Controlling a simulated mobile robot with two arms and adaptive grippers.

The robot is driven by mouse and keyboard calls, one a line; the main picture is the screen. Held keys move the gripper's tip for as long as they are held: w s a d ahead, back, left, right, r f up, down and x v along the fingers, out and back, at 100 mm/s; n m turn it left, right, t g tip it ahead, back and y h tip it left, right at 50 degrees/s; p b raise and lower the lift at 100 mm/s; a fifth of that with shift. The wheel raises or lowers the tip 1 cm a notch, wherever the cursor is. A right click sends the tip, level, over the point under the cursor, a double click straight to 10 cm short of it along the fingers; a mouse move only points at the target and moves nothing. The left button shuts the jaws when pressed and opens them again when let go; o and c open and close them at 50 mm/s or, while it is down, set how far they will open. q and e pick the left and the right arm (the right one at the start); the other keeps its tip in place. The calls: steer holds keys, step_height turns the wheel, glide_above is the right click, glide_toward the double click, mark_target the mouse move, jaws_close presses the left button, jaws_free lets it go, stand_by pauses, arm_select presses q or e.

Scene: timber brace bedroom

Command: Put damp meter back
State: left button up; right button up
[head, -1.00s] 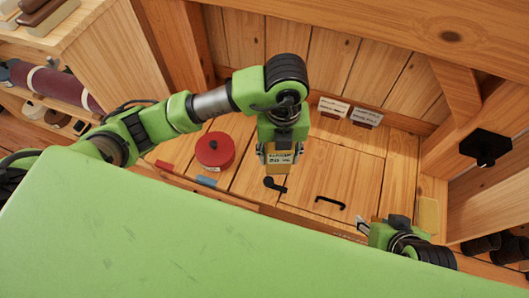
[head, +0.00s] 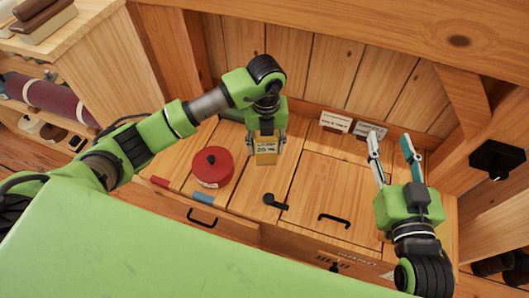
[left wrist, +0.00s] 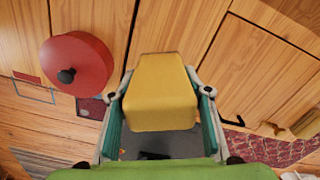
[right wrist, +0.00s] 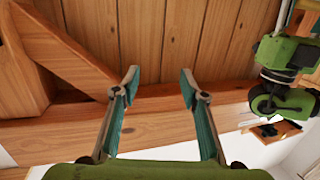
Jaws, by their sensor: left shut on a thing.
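A yellow block-shaped device with dark lettering on a pale face, seemingly the damp meter (head: 265,150), is in my left gripper (head: 266,158). The fingers close on its two sides, above the wooden bench top. In the left wrist view the meter (left wrist: 160,95) shows its plain yellow side between the teal finger pads. I cannot tell whether its lower end touches the wood. My right gripper (head: 391,146) is open and empty over the right part of the bench top. Its two parted fingers also show empty in the right wrist view (right wrist: 160,85).
A round red tin (head: 213,168) with a black knob stands left of the meter. A black latch (head: 275,202) and a black handle (head: 334,219) are on the wooden lids. Two small label cards (head: 335,122) stand at the back wall. A black bracket (head: 497,160) sticks out at the right.

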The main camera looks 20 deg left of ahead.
mark_target(265, 151)
arm_select(q)
steer(key=shift+w+a+f, duration=0.25)
steer(key=shift+w+f, duration=0.2)
steer(key=shift+f, duration=0.1)
step_height(265, 151, down, 4)
steer(key=shift+w+a+r+b, duration=0.15)
steer(key=shift+r+b, duration=0.1)
steer(key=shift+b, duration=0.65)
arm_select(e)
step_height(265, 151, up, 11)
steer(key=s+a+t+y, duration=0.1)
steer(key=t+y, duration=0.1)
steer(key=t, duration=0.3)
steer(key=shift+s+f, duration=0.15)
arm_select(q)
steer(key=shift+f, duration=0.15)
arm_select(e)
steer(key=shift+s+t, duration=0.1)
steer(key=shift+t, duration=0.2)
arm_select(q)
steer(key=o, duration=1.1)
arm_select(e)
steer(key=shift+r, duration=0.2)
